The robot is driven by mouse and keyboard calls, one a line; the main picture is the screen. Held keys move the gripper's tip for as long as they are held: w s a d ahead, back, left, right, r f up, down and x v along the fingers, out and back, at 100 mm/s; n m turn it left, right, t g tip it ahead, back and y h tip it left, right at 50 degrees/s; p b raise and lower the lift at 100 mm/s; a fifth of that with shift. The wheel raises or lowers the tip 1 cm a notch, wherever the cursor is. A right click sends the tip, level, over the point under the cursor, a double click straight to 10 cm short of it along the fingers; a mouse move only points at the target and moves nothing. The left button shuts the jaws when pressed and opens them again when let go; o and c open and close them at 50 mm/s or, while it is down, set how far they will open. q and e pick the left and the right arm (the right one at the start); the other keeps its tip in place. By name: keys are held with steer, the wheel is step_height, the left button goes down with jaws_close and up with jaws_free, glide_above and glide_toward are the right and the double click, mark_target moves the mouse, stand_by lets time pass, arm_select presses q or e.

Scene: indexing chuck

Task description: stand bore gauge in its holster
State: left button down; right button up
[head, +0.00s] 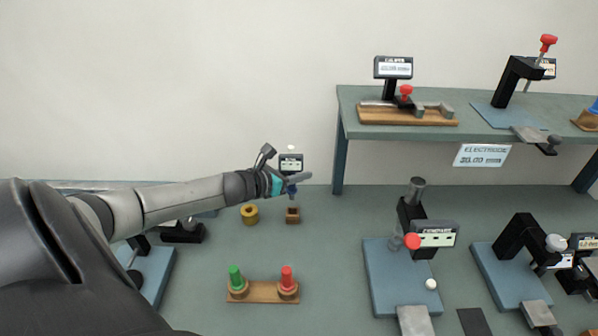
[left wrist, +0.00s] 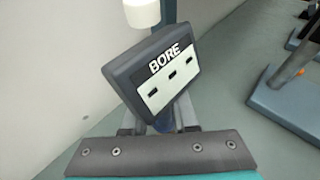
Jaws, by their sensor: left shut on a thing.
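The bore gauge (head: 291,162) has a dark display head with a white label and a pale knob on top. My left gripper (head: 290,188) is shut on it below the display. In the left wrist view the gauge (left wrist: 158,72) reads BORE and has a white cylinder above it. The left gripper's fingers show there behind a screwed grey bar, around a blue part under the display. In the head view the gauge looks roughly upright. A small brown block, which looks like the holster (head: 293,216), stands on the bench just below the gauge in the picture. My right gripper is not in view.
A yellow ring (head: 250,214) stands left of the brown block. A wooden base (head: 262,293) with green and red plugs is in front. Blue-based gauge stands (head: 385,265) fill the right. A raised shelf (head: 350,122) is at the back right.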

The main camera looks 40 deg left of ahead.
arm_select(q)
steer(key=shift+w+f+b, duration=0.1)
steer(key=shift+f+b, duration=1.15)
steer(key=shift+f, duration=0.45)
stand_by(0.5)
steer(key=shift+f+b, duration=1.8)
steer(key=shift+f, duration=0.3)
steer(key=c, duration=0.6)
jaws_free()
steer(key=shift+f, duration=0.1)
steer(key=shift+s, duration=0.2)
steer(key=shift+p+v, duration=0.45)
steer(key=shift+v, duration=1.7)
steer(key=d+p+v, duration=0.1)
steer(key=p+v, duration=0.1)
steer(key=v, duration=0.8)
steer(key=shift+s+a+r+p, duration=0.2)
steer(key=shift+s+a+p, duration=0.15)
steer(key=shift+a, duration=0.1)
steer(key=shift+r, duration=0.1)
